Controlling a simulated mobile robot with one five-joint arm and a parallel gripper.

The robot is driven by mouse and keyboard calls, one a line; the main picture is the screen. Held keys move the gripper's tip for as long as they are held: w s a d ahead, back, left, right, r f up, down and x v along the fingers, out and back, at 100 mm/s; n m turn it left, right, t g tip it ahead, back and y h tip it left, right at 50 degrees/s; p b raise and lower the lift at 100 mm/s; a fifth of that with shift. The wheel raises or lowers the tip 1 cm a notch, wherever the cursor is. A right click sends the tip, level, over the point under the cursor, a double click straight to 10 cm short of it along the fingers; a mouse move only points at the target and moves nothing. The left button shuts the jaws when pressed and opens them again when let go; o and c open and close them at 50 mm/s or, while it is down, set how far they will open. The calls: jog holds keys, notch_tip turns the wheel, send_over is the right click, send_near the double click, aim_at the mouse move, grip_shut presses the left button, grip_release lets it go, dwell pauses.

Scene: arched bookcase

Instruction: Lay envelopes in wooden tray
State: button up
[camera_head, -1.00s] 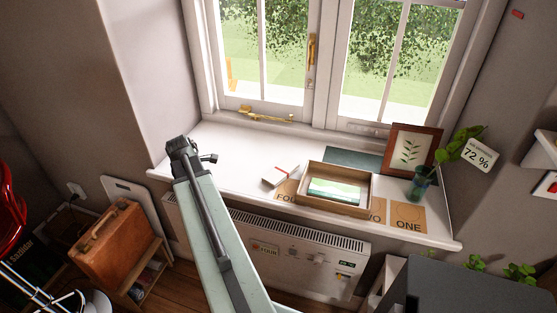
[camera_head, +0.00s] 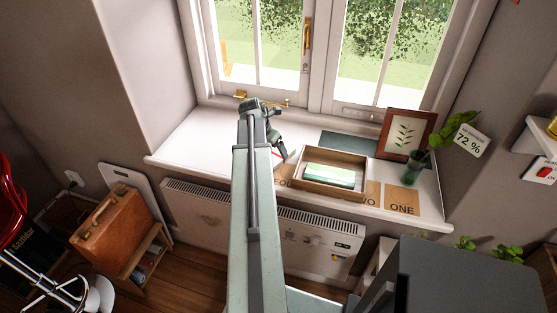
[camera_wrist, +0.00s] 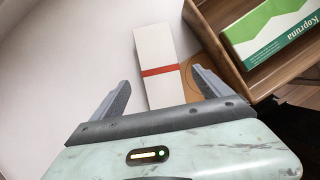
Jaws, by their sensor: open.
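A white envelope bundle with a red band (camera_wrist: 155,48) lies on the white sill in the wrist view. In the head view my arm and gripper hide most of it. My gripper (camera_wrist: 161,82) is open, with one finger on each side of the bundle's near part in the picture; I cannot tell if they touch it. In the head view my gripper (camera_head: 281,147) is low over the sill, just left of the tray. The wooden tray (camera_head: 325,189) holds a green and white box marked Kopruna (camera_head: 330,175). The tray's wall (camera_wrist: 212,48) shows at upper right in the wrist view.
Brown cards lie on the sill by the tray, one marked ONE (camera_head: 402,200). A dark green flat item (camera_head: 349,144), a framed leaf picture (camera_head: 404,135) and a plant in a green vase (camera_head: 418,163) are behind and right. The sill's left part is clear.

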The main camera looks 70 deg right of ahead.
aim_at(277, 156)
jog(key=b+x, duration=0.3)
jog(key=x, duration=0.1)
jog(key=shift+d+f, duration=0.1)
jog(key=shift+f, duration=0.2)
jog(key=shift+s+r, duration=0.1)
jog(key=shift+r, duration=0.1)
jog(key=c, duration=1.6)
notch_tip(277, 156, up, 12)
jog(key=p, duration=1.2)
jog(key=shift+r, duration=0.2)
